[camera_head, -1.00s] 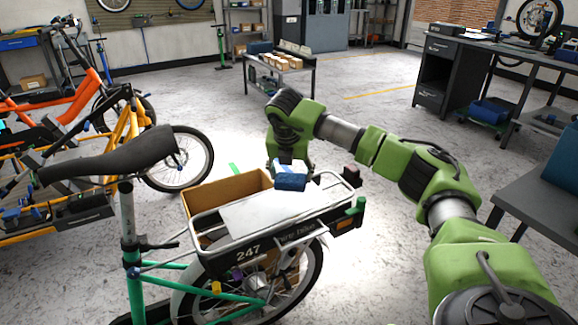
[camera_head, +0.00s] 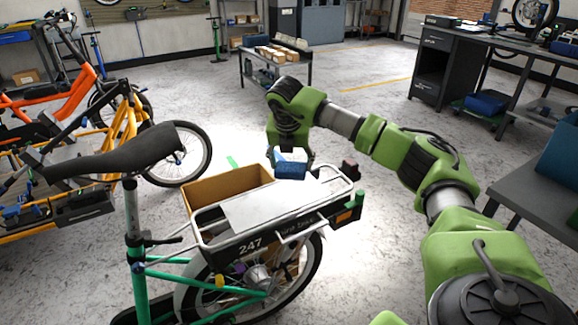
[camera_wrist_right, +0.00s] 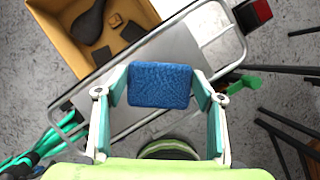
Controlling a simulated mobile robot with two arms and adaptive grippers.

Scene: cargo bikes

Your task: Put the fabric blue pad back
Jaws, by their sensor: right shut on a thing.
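The fabric blue pad (camera_head: 291,168) is held in my right gripper (camera_head: 290,156), above the far side of the bike's rear rack. In the right wrist view the pad (camera_wrist_right: 160,85) sits between the two fingers, with the pale metal rack plate (camera_wrist_right: 185,62) below it. The rack (camera_head: 268,210) is on the green bike marked 247. An open cardboard box (camera_head: 213,188) is beside the rack. My left gripper is out of view.
The black bike saddle (camera_head: 110,150) rises left of the rack. An orange bike (camera_head: 75,85) stands at the left. A grey table (camera_head: 535,185) with a blue item (camera_head: 560,155) is at the right. A cart with small boxes (camera_head: 275,53) stands behind. The floor between is clear.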

